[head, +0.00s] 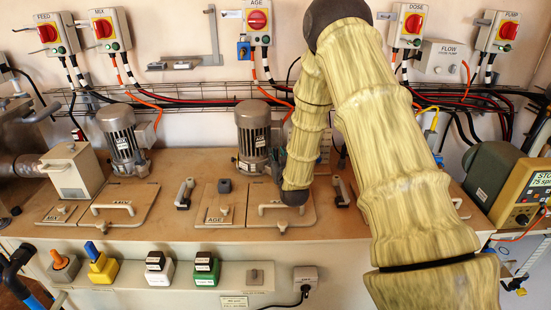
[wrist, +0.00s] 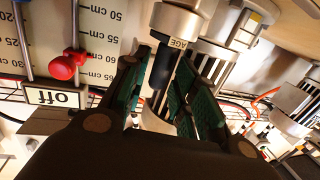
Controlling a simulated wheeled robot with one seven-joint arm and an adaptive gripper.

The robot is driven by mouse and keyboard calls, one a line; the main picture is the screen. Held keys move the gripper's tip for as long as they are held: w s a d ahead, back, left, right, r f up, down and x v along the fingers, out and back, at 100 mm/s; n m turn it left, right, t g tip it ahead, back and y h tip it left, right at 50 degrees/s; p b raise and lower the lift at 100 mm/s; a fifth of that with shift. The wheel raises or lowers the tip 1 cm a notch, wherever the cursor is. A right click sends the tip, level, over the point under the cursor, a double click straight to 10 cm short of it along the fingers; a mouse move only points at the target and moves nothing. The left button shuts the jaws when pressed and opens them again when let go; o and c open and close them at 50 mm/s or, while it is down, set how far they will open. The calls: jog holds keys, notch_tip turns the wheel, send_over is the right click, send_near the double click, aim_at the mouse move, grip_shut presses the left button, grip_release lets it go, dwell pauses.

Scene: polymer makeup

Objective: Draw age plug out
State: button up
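The AGE motor (head: 253,135) is a grey ribbed cylinder on the bench in the head view. My gripper (head: 280,160) is beside its right side, mostly hidden behind my arm. I see no clear contact between fingers and part. The AGE switch box (head: 257,22) is on the wall above.
The MIX motor (head: 122,138) stands to the left. A wire cable tray (head: 200,93) with red, black and orange cables runs along the wall. Bench lids with raised handles (head: 222,205) lie in front.

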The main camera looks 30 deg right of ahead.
jog(key=shift+x, duration=1.35)
grip_shut()
jog(key=shift+r+b, duration=0.3)
jog(key=shift+r, duration=1.1)
jog(key=d+r+b+v, duration=0.1)
jog(key=b+v, duration=0.2)
jog(key=v, duration=1.3)
jog(key=shift+s+r, duration=0.2)
jog(key=shift+r, duration=0.05)
